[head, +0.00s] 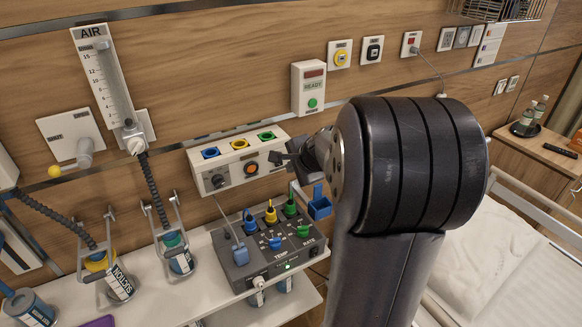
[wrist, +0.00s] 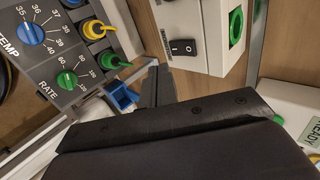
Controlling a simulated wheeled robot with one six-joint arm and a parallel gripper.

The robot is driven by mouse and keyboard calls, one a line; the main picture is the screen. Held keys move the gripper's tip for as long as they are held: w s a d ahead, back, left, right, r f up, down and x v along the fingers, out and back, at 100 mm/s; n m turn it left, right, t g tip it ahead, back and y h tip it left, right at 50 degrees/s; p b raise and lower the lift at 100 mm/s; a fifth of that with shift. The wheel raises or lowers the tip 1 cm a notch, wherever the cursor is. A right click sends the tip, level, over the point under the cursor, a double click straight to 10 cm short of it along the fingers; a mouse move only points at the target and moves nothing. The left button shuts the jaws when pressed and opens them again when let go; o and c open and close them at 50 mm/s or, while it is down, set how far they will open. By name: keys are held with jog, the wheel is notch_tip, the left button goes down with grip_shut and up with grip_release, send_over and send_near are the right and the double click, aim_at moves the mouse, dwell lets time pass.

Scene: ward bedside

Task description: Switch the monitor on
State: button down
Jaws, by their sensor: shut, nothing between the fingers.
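A white wall box (head: 205,178) with blue, yellow and green sockets on top carries a dark knob and an orange button on its front. I cannot tell which side of the rocker is pressed. My gripper (head: 283,160) is close to the box's right end in the head view. In the wrist view my gripper (wrist: 155,84) is shut and empty, below and left of the rocker, apparently apart from it.
A grey knob unit (head: 262,262) with coloured plugs and a small green light stands on the white shelf (head: 180,300) below. A blue holder (head: 320,207) is beside it. A READY unit (head: 309,88) is on the wall above. Hoses and bottles crowd the left.

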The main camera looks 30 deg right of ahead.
jog(key=v, duration=0.9)
jog(key=shift+r+b, duration=0.3)
jog(key=shift+r, duration=0.1)
jog(key=shift+w, duration=0.2)
jog(key=s+f+t+b, duration=0.1)
jog(key=b, duration=0.3)
jog(key=f+b, duration=0.2)
jog(key=b, duration=0.2)
jog(key=shift+s+f+t, duration=0.1)
jog(key=shift+s+t, duration=0.3)
